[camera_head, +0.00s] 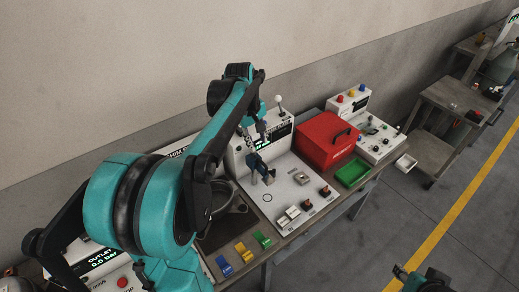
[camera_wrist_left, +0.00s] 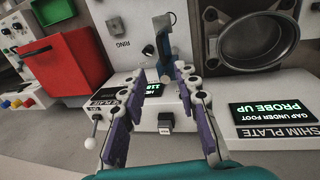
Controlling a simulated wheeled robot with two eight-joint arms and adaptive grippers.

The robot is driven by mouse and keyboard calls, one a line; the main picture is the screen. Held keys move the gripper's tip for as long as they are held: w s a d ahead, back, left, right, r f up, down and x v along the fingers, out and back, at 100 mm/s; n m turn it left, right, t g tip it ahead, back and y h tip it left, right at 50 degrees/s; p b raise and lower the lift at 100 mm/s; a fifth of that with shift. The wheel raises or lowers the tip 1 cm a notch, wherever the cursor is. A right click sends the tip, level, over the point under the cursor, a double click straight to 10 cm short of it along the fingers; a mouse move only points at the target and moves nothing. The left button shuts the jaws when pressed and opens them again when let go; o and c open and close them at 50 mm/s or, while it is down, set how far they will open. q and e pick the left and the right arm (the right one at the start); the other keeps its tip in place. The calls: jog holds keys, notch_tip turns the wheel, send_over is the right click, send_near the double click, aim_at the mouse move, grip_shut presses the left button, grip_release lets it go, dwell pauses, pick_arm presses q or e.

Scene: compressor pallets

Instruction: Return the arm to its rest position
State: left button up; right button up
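My left arm, teal and black, rises from the lower left of the head view and bends over the workbench (camera_head: 285,245). My left gripper (camera_head: 254,133) hangs down over the back of the bench, partly hidden by my arm. In the left wrist view, the left gripper (camera_wrist_left: 161,78) has its fingers spread apart with nothing between them. A blue and black fixture (camera_head: 262,168) stands on the white panel below it; it also shows beyond the fingertips in the wrist view (camera_wrist_left: 163,45). Part of my right arm (camera_head: 422,280) shows at the bottom right; its gripper's opening is unclear.
A red box (camera_head: 322,138) and a green tray (camera_head: 352,172) stand right of the panel. Yellow (camera_head: 244,252), blue and green pieces lie at the front edge. A round metal bowl (camera_wrist_left: 255,38) is near the gripper.

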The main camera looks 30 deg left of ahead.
pick_arm(q)
jog(key=shift+s+r, duration=0.15)
jog(key=shift+r, duration=0.55)
jog(key=s+d+f+m+t+b, duration=0.2)
jog(key=s+d+f+m+b, duration=0.1)
jog(key=s+d+f+m, duration=0.3)
jog(key=s+d+f+m+t+b, duration=0.3)
jog(key=s+d+f+m, duration=0.3)
jog(key=s+d, duration=0.4)
jog(key=shift+s+d+m+y+b, duration=0.15)
jog(key=shift+d+m+y+b, duration=0.2)
jog(key=shift+m, duration=0.45)
